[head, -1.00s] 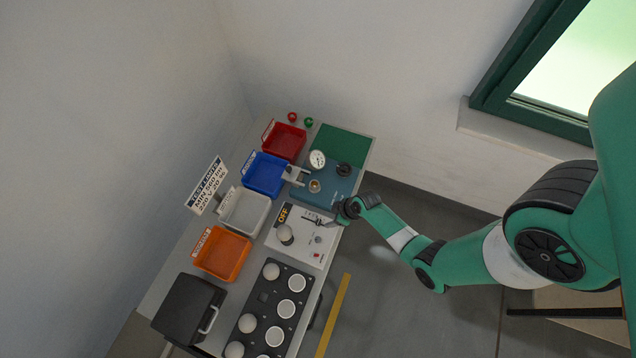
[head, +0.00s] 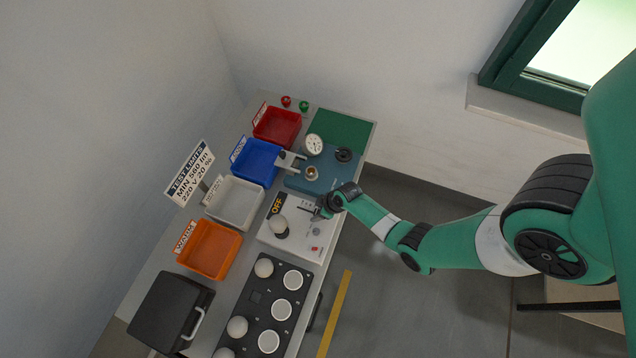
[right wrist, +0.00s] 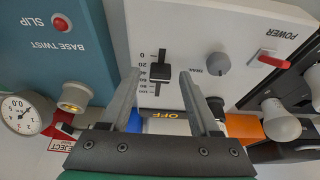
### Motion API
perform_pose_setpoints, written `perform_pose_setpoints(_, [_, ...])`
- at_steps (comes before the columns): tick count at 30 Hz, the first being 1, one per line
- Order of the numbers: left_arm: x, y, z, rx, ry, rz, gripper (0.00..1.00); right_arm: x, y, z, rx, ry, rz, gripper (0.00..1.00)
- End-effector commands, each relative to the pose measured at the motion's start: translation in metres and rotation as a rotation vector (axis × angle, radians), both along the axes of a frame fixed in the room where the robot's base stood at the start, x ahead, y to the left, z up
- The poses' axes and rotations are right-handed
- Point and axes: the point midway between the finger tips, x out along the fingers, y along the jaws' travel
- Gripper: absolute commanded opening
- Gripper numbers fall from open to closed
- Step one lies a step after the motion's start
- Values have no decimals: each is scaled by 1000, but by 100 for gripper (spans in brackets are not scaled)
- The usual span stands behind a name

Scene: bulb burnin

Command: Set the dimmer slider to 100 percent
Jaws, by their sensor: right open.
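The white control panel (head: 297,245) stands on the bench; it also shows in the right wrist view (right wrist: 205,30). Its dimmer slider has a black knob (right wrist: 160,73) in a dark slot beside a printed scale (right wrist: 143,72). The knob sits part-way along, around the 40 mark. My right gripper (head: 318,212) is over the panel's slider area. In the right wrist view my right gripper (right wrist: 159,76) is open, one finger on either side of the knob, with gaps visible. Whether the fingertips reach knob height is unclear. My left gripper is not in view.
A black bulb rack (head: 257,298) and orange bin (head: 210,250) are nearer.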

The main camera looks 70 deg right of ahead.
Motion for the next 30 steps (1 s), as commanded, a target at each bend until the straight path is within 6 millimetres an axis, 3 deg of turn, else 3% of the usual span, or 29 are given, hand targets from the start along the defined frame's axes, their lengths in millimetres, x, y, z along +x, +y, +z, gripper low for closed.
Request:
perform_pose_setpoints(5, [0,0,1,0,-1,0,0,0,0,1,0,0,0,62])
perform_pose_setpoints(6, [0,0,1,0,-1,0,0,0,0,1,0,0,0,59])
perform_pose_setpoints(16, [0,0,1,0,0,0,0,0,0,1,0,0,0,0])
perform_pose_setpoints(30, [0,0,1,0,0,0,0,0,0,1,0,0,0,0])
